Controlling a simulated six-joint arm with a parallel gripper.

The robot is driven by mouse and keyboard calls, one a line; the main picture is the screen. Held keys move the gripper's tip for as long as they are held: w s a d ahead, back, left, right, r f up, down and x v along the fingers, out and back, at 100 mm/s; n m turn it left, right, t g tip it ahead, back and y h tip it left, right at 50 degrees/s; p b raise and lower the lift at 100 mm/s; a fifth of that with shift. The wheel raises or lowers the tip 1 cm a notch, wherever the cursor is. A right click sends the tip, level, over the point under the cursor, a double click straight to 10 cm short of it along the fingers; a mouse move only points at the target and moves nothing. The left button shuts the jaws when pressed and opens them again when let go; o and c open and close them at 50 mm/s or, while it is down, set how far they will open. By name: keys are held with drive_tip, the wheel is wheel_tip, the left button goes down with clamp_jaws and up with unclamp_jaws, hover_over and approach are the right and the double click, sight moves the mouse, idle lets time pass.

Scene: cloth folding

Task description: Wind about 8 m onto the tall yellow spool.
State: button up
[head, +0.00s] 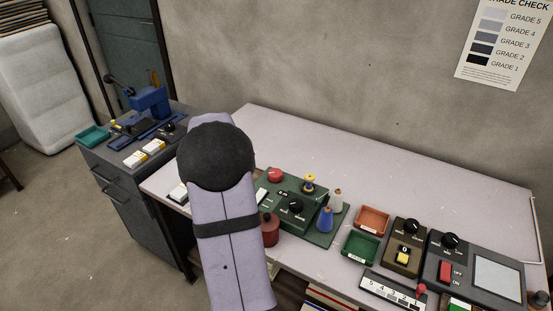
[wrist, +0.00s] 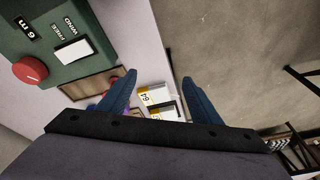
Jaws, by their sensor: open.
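The green winder (head: 290,190) sits on the pale bench, with a red knob (head: 275,174) and a black dial. A small yellow spool-like piece (head: 309,178) stands at its back right; I cannot tell whether it is the tall yellow spool. In the wrist view, the winder's green body (wrist: 85,18) bears a "6 m" label (wrist: 27,26), a red knob (wrist: 30,71) and a white switch (wrist: 71,48) marked WIND and FREE. My gripper (wrist: 160,82) is open, its two blue fingers apart and nothing between their tips. My arm hides it in the head view.
White (head: 336,198), blue (head: 326,219) and dark red (head: 270,231) cones or bottles stand around the winder. Orange (head: 372,220) and green (head: 361,248) trays and control boxes lie to the right. A blue machine (head: 149,100) stands on the left cabinet. The bench's back is clear.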

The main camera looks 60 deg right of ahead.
drive_tip(key=s+d+r+m+h+p, duration=0.1)
drive_tip(key=s+d, duration=0.1)
drive_tip(key=d, duration=0.4)
drive_tip(key=s+d+r+p, duration=0.2)
drive_tip(key=d, duration=0.4)
drive_tip(key=m+h+p, duration=0.1)
drive_tip(key=m, duration=0.1)
approach(276, 173)
drive_tip(key=f, duration=0.1)
drive_tip(key=shift+t, duration=0.3)
drive_tip(key=shift+p+x, duration=1.25)
drive_tip(key=shift+x, duration=2.5)
drive_tip(key=shift+s, duration=0.15)
drive_tip(key=shift+c, duration=0.7)
drive_tip(key=c, duration=0.9)
